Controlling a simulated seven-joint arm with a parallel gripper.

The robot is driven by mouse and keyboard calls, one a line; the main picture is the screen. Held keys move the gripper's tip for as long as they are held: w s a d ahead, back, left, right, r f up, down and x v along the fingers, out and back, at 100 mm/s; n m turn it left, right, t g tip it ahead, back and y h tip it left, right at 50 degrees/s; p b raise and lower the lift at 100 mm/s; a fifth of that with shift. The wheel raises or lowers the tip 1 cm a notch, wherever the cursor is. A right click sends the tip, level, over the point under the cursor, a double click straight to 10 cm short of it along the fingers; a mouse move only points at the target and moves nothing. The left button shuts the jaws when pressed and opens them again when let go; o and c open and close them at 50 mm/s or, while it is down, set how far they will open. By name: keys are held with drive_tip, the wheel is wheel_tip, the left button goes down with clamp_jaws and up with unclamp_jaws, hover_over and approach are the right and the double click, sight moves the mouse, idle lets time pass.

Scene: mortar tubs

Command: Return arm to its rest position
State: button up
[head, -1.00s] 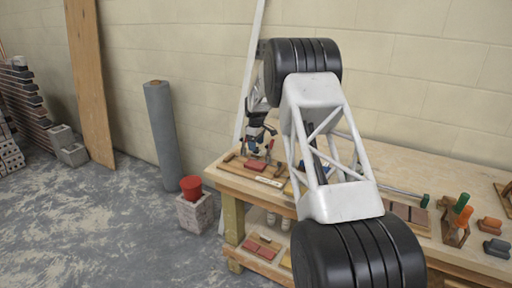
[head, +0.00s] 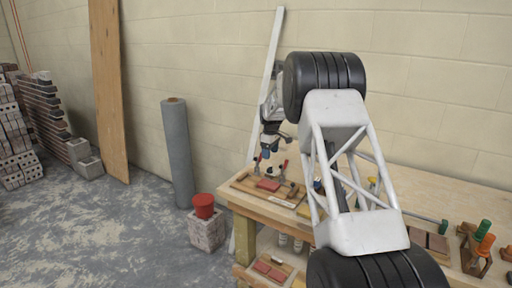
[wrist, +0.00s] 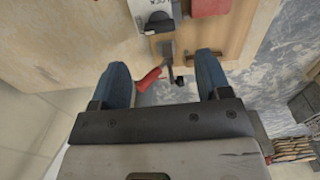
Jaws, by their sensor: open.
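My gripper (head: 267,154) hangs above the left end of the wooden workbench (head: 243,201) in the head view. In the wrist view its two blue fingers (wrist: 162,82) stand wide apart with nothing held between them. Beyond them are a wooden board (wrist: 222,35) and a red-handled clamp (wrist: 150,78) near the bench edge. My white arm link covers the middle of the bench in the head view.
A board with a red block (head: 268,184) lies under my gripper. A red tub (head: 203,206) stands on a concrete block (head: 207,232) left of the bench. A grey roll (head: 178,150) and a wooden plank (head: 109,90) lean by the wall.

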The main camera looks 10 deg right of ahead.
drive_tip(key=s+a+r+m, duration=0.25)
drive_tip(key=s+r, duration=0.35)
drive_tip(key=s, duration=0.5)
drive_tip(key=s+a+r+m+t, duration=0.1)
drive_tip(key=s+a+r, duration=0.2)
drive_tip(key=s+r, duration=0.6)
drive_tip(key=s+a+r+m, duration=0.1)
drive_tip(key=s+a+r, duration=0.25)
drive_tip(key=s, duration=0.95)
drive_tip(key=s+a+f+m, duration=0.2)
drive_tip(key=s, duration=1.7)
drive_tip(key=s+a+f+m+t, duration=0.1)
drive_tip(key=s+a+f+m, duration=0.1)
drive_tip(key=s, duration=1.7)
drive_tip(key=shift+f+m+t, duration=0.3)
drive_tip(key=shift+f+m, duration=0.15)
drive_tip(key=shift+f, duration=0.1)
